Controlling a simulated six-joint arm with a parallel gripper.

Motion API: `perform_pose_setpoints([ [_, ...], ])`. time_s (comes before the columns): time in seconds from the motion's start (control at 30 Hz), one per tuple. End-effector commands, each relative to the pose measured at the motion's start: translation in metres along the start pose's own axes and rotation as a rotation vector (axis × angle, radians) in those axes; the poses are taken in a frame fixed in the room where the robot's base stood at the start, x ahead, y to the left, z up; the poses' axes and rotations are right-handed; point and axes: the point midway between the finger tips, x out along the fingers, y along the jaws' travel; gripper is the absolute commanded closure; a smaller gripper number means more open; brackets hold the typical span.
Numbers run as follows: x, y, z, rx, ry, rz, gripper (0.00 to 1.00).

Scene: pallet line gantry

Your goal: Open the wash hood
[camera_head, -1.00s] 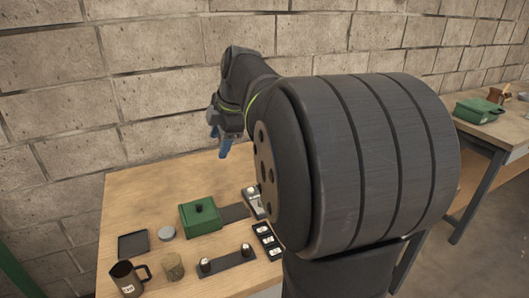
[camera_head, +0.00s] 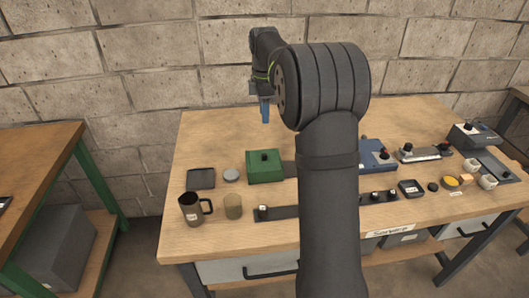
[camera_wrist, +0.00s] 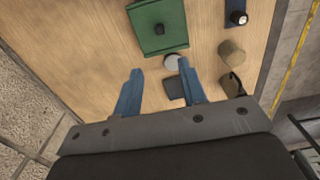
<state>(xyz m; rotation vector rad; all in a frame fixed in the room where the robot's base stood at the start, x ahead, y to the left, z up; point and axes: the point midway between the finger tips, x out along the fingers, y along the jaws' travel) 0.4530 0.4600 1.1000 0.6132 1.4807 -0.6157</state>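A green box (camera_head: 264,167) with a black knob on its lid sits on the wooden bench, its lid down. It also shows at the top of the wrist view (camera_wrist: 158,27). No label tells me which one is the wash hood. My gripper (camera_head: 265,110) hangs above the back of the bench, beyond the green box and apart from it. In the wrist view its two blue fingers (camera_wrist: 159,66) are spread with nothing between them.
The wooden bench (camera_head: 225,130) is bare at the back left. A dark mug (camera_head: 192,208), a tan cup (camera_head: 233,206), a grey disc (camera_head: 231,175) and a black tray (camera_head: 201,179) stand at the left. A brick wall (camera_head: 180,60) rises behind. More small items stand at the right.

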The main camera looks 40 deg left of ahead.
Motion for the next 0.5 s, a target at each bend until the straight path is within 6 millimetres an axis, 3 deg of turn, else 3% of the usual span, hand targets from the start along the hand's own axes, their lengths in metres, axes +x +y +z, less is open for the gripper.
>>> perform_pose_setpoints([
  [0.5, 0.107, -0.001, 0.0, -0.001, 0.001, -0.004, 0.62],
])
